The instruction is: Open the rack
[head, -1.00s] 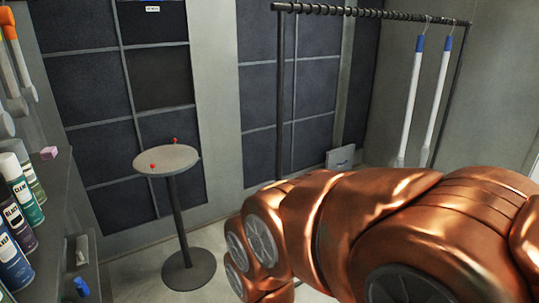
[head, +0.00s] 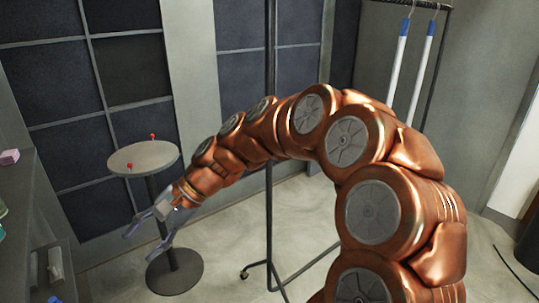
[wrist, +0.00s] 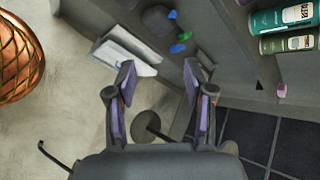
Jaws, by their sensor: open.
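Two things could be the rack, and I cannot tell which is meant. One is a black metal clothes rail (head: 270,180), whose upright post stands behind my arm; white tubes with blue tops (head: 399,60) hang from it at the right. The other is a dark grey shelf unit (head: 20,215) at the left edge, also seen in the wrist view (wrist: 233,50). My gripper (head: 145,246) is open and empty, low in front of the round table and right of the shelf unit. In the wrist view its fingers (wrist: 158,72) point toward the shelf unit's lower part, apart from it.
A small round table (head: 135,160) with red bits stands behind my gripper. Spray cans (wrist: 288,18) and a pink block (head: 9,157) sit on the shelf unit. A white boxy item (wrist: 124,55) and blue and green pieces (wrist: 180,42) lie lower. Pale floor around the rail is clear.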

